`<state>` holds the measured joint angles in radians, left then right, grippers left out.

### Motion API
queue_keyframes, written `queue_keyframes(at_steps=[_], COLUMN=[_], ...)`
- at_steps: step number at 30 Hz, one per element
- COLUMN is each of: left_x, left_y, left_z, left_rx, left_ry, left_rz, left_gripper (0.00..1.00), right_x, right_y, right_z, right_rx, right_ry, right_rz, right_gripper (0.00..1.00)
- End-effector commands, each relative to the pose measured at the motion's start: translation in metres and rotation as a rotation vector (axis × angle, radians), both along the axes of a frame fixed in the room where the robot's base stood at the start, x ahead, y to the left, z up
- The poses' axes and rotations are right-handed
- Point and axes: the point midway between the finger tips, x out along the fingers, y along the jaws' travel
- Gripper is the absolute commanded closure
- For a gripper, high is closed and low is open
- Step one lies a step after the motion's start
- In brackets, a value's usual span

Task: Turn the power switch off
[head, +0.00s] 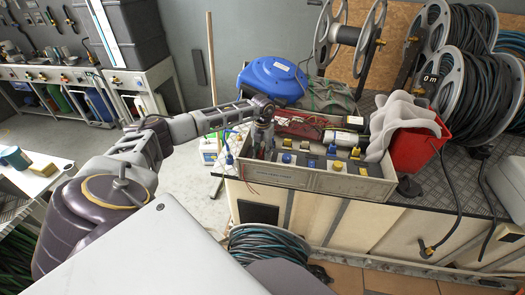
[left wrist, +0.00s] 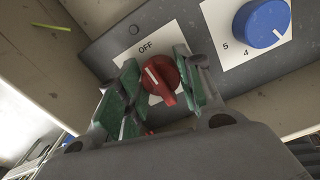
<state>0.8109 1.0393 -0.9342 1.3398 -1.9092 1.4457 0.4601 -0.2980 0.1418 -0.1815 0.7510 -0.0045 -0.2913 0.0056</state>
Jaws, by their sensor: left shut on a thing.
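The power switch is a red rotary knob (left wrist: 161,80) with a white mark, on a grey panel under a white plate (left wrist: 127,56) lettered OFF. The white mark is on the knob's upper left side, below the lettering. My left gripper (left wrist: 156,66) has its green-padded fingers on either side of the knob and is shut on it. In the head view the left gripper (head: 262,140) is at the left end of the grey control box (head: 343,184), and it hides the switch there. My right gripper is not in view.
A blue dial (left wrist: 262,24) sits right of the switch. Blue, yellow and black knobs stand along the box. Large hose reels fill the back right.

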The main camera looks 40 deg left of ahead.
Motion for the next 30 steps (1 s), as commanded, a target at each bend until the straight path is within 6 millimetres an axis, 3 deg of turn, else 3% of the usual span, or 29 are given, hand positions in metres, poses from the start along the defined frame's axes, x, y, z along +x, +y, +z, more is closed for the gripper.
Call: queue_keyframes(at_steps=[5, 6, 10, 23, 30], left_x=[0.001, 0.001, 0.001, 0.0, 0.001], left_y=[0.001, 0.001, 0.001, 0.0, 0.0], left_z=[0.002, 0.002, 0.001, 0.003, 0.021], left_rx=[0.0, 0.0, 0.0, -0.001, -0.001], left_ry=[-0.005, -0.005, -0.004, -0.001, -0.003], left_rz=[0.002, 0.002, 0.001, 0.0, 0.0], left_gripper=[0.88, 0.59, 0.42, 0.42, 0.42], right_x=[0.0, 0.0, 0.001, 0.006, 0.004], right_y=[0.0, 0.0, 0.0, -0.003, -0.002], right_z=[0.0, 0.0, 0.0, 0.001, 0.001], right_rx=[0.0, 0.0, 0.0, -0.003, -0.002], right_ry=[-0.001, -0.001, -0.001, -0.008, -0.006], right_rz=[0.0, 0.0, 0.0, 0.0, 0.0], right_gripper=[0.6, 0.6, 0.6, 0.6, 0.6])
